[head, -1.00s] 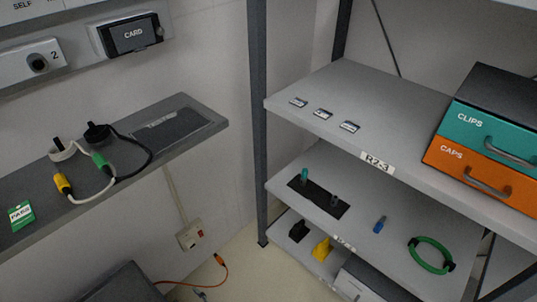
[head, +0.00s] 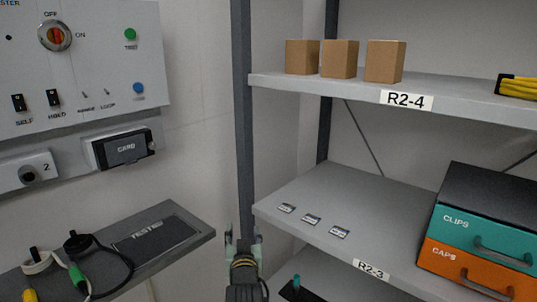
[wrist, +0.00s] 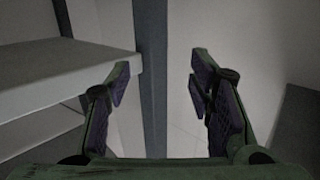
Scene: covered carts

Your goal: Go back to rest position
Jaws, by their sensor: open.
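My gripper (head: 243,238) shows at the bottom middle of the head view, pointing up in front of the dark rack post (head: 243,120). Its two fingers are apart with nothing between them. The wrist view shows the same open gripper (wrist: 158,85), with the rack post (wrist: 151,60) behind the gap between the fingers. A grey shelf edge (wrist: 60,85) lies to the left in that view. I cannot tell how near the fingers are to the post.
A rack at right has a shelf R2-4 (head: 450,103) with boxes (head: 339,59) and a shelf R2-3 (head: 372,195) with small tags and drawers (head: 480,232). At left are a control panel (head: 85,60) and a ledge (head: 185,222) with cables (head: 75,270).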

